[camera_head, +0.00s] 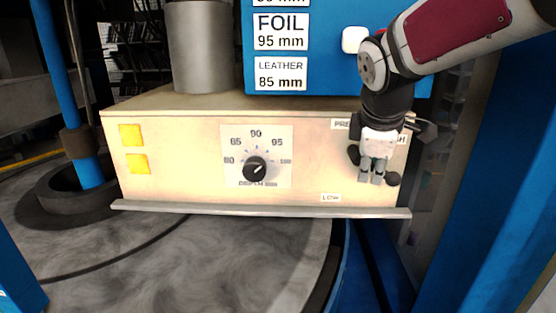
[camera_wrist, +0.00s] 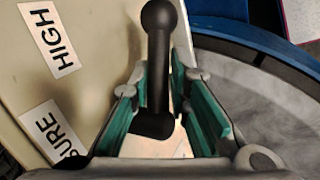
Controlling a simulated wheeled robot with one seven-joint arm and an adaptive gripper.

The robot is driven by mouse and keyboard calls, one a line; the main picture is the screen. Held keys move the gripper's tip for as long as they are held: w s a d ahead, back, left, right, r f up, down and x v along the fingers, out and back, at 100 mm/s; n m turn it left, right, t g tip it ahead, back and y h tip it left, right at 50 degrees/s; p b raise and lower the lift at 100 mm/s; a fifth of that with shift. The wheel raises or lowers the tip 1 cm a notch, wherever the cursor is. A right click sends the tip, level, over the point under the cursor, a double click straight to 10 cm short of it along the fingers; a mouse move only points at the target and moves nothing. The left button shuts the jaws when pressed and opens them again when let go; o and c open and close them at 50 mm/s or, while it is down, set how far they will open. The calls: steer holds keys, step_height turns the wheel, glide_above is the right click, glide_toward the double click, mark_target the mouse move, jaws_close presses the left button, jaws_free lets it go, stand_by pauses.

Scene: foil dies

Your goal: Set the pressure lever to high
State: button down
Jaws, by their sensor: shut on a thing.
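The pressure lever (camera_wrist: 157,70) is a black rod with a ball knob, seen in the wrist view between my fingers. In the head view its black knob (camera_head: 393,179) shows just right of my fingertips, and the rest is mostly hidden. My gripper (camera_head: 370,180) is shut on the lever at the right end of the cream panel. Its teal pads flank the rod in the wrist view (camera_wrist: 161,80), with the knob beyond the tips. The HIGH label (camera_wrist: 48,38) is at upper left there. A small label (camera_head: 331,198), apparently LOW, sits low on the panel.
The cream panel (camera_head: 200,185) carries a depth dial (camera_head: 254,169) and two yellow squares at left. A metal ledge (camera_head: 250,209) runs along its bottom. A blue board with FOIL 95 mm and LEATHER 85 mm labels stands above. Blue posts stand at both sides.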

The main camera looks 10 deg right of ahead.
steer(key=shift+r, duration=0.1)
steer(key=shift+d+r+h+b, duration=0.1)
steer(key=shift+r+h+b, duration=0.2)
steer(key=shift+h, duration=0.7)
steer(key=c, duration=1.6)
jaws_free()
steer(key=shift+o, duration=0.2)
steer(key=v, duration=1.2)
steer(key=shift+w, duration=0.1)
